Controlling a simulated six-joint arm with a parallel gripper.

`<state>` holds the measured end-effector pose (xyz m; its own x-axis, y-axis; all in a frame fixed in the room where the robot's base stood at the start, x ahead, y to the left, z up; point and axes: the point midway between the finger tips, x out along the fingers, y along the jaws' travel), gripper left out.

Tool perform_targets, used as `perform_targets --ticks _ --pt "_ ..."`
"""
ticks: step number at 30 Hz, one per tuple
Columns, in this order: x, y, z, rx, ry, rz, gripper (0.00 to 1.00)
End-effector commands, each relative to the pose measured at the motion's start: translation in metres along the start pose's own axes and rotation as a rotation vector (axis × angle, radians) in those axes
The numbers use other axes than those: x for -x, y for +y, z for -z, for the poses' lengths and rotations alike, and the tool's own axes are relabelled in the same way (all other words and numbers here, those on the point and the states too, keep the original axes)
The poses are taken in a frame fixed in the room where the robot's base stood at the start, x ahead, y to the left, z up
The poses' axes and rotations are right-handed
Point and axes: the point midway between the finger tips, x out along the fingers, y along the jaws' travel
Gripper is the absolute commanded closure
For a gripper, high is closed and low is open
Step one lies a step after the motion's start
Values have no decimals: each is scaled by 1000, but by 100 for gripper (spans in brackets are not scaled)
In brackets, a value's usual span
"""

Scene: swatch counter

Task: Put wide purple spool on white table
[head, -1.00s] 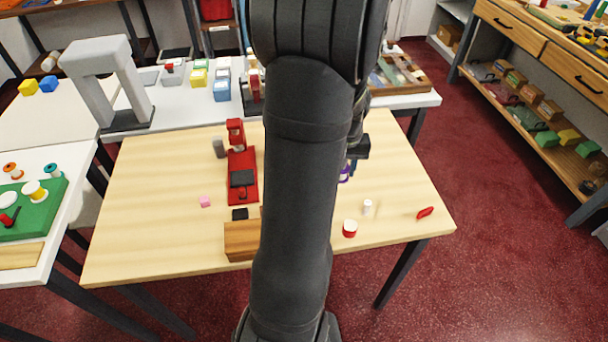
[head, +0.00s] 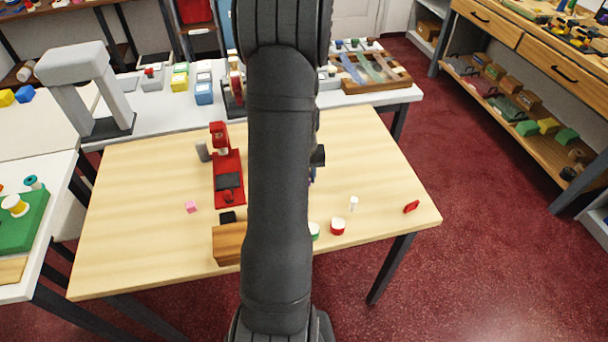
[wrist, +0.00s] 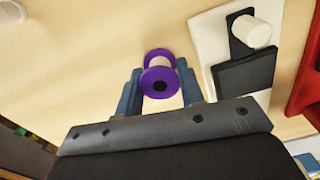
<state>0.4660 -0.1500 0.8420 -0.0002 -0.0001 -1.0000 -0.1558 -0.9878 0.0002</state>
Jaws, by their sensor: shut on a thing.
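The wide purple spool (wrist: 158,58) has purple flanges, a pale core and a dark hole. In the wrist view my gripper (wrist: 160,88) is shut on it, with one blue finger on each side. Pale wood shows beyond it; its height above the wood is unclear. In the head view my arm hides the spool and most of the gripper. One white table (head: 62,172) stands at the left with a green mat (head: 30,228) on it. Another white-topped table (head: 170,121) stands behind the wooden table (head: 130,215). The task does not say which is meant.
A red machine (head: 228,180), a pink cube (head: 191,207), a wooden block (head: 228,245), a red-and-white spool (head: 338,226) and a white cylinder (head: 353,203) stand on the wooden table. A grey arch (head: 88,90) rises at the back left. The wooden table's left part is clear.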

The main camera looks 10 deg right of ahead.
Motion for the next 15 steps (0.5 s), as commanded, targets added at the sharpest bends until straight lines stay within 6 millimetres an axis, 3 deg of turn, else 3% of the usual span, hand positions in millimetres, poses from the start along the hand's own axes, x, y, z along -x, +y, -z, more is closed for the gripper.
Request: perform_targets --ticks 5,6,9,15 --pt "-3 0 0 0 -1 0 90" --pt "-3 0 0 0 0 0 63" --pt "-3 0 0 0 0 0 43" --pt "-3 0 0 0 0 0 43"
